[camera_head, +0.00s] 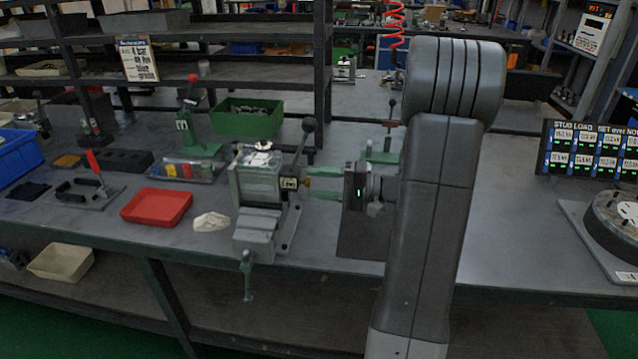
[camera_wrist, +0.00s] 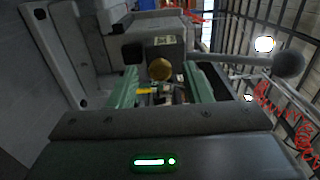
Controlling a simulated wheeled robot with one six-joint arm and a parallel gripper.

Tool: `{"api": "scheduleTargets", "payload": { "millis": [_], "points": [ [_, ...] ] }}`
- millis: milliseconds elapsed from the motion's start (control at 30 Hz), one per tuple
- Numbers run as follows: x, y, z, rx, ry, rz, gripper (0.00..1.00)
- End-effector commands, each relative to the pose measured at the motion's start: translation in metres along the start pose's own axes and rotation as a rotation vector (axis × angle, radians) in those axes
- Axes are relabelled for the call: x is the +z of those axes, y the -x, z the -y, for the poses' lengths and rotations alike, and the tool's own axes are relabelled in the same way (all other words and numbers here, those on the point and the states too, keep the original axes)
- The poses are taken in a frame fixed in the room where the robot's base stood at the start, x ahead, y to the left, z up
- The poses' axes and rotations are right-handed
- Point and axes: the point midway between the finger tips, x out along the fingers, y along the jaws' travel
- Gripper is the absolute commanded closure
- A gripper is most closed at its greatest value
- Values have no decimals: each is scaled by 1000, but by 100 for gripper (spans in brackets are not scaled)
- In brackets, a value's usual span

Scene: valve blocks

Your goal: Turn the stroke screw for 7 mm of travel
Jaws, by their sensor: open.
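The brass stroke screw (camera_head: 306,183) sticks out of the right side of a grey valve block (camera_head: 262,178) on the bench. A small label plate (camera_head: 289,183) sits beside the screw. My gripper (camera_head: 313,184) reaches in from the right, its green fingers pointing left at the screw. In the wrist view the round brass head of the screw (camera_wrist: 160,69) shows between and just beyond the open fingers of my gripper (camera_wrist: 162,72). The fingers stand apart on both sides of it; I cannot tell whether either touches it.
A lever with a black ball (camera_head: 308,125) rises behind the screw; the ball (camera_wrist: 288,64) shows close on the right in the wrist view. A red tray (camera_head: 157,206) and a green bin (camera_head: 247,119) stand to the left.

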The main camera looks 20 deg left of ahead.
Motion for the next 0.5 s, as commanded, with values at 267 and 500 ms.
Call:
{"api": "scheduleTargets", "payload": {
  "millis": [267,500],
  "points": [
    [-1,43,-1,0,0,-6,55],
    [-1,98,-1,0,1,-5,55]
  ]
}}
